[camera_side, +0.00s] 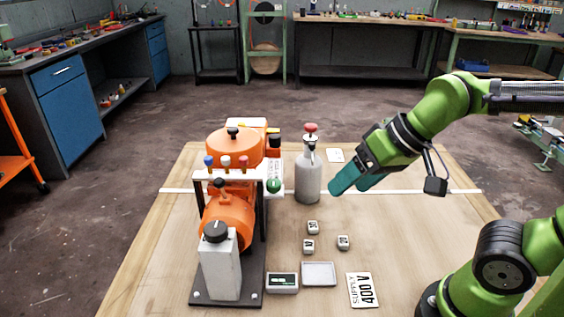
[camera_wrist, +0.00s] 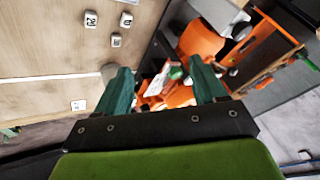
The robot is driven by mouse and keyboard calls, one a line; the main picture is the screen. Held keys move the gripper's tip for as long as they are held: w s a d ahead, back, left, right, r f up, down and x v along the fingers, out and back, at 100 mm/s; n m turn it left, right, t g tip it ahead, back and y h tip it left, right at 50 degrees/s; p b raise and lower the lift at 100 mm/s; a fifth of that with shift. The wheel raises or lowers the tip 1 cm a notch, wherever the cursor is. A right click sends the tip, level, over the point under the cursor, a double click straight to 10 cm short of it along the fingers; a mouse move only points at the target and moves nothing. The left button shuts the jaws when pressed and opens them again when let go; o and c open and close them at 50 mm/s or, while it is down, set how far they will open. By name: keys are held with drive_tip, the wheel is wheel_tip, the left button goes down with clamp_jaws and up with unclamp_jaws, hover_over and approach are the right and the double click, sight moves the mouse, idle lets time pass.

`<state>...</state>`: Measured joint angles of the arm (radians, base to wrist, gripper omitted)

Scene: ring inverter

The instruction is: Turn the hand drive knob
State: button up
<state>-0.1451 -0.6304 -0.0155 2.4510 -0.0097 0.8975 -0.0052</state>
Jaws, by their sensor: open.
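An orange machine (camera_side: 228,216) stands on a black base plate on the wooden table. A black knob (camera_side: 215,231) sits on top of the pale grey box at its front. Another black knob (camera_side: 233,132) tops the orange dome at the back. No readable label shows which is the hand drive knob.
Several small white cubes (camera_side: 313,227), a grey tray (camera_side: 319,273), a display box (camera_side: 282,283) and a "SUPPLY 400 V" card (camera_side: 360,290) lie right of the machine. Small coloured knobs (camera_side: 225,161) line a white shelf on it. The table's right middle is clear.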

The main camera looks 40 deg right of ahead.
drive_tip(key=s+d+m, duration=0.1)
drive_tip(key=d, duration=0.2)
wheel_tip(320, 180, up, 10)
drive_tip(key=n+g+h, duration=0.3)
drive_tip(key=n+g, duration=0.3)
drive_tip(key=n, duration=2.4)
hover_over(215, 227)
wheel_tip(215, 227, down, 16)
drive_tip(key=shift+r, duration=0.1)
drive_tip(key=shift+c, duration=0.5)
drive_tip(key=c, duration=1)
